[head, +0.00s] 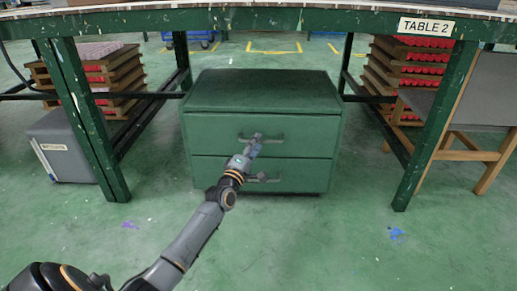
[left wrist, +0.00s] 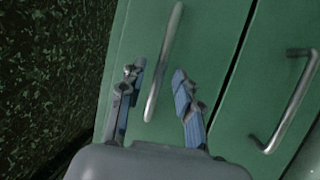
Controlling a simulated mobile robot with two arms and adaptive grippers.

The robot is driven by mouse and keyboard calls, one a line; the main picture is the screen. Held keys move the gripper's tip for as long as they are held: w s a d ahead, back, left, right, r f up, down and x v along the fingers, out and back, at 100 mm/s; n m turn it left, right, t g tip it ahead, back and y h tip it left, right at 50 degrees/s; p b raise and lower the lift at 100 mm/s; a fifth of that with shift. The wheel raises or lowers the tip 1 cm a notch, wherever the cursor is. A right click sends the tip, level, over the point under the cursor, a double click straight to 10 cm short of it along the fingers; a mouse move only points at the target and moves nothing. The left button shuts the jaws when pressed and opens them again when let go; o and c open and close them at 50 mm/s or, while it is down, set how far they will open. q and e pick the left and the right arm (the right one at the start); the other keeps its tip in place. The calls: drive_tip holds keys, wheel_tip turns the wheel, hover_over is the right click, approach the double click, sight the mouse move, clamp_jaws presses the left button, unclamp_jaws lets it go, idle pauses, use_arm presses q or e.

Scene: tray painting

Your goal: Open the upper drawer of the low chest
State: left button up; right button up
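The low chest (head: 264,92) is green with two drawers and stands on the floor under the table. The upper drawer (head: 215,131) looks shut, with a grey bar handle (head: 273,140) at its middle. My left gripper (head: 257,137) is at this handle in the head view and covers part of it. In the left wrist view, the two fingers of my left gripper (left wrist: 158,75) are spread, with the upper drawer's handle (left wrist: 167,50) between them and a gap visible. Contact cannot be told. My right gripper is not in view.
The lower drawer (head: 210,172) looks shut; its handle (left wrist: 290,105) shows at the right of the wrist view. Table legs (head: 88,125) stand either side of the chest. A grey box (head: 65,145) is at left. Floor in front is clear.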

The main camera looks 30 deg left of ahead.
use_arm(q)
drive_tip(key=shift+b+x, duration=0.35)
drive_tip(key=shift+x, duration=0.75)
clamp_jaws()
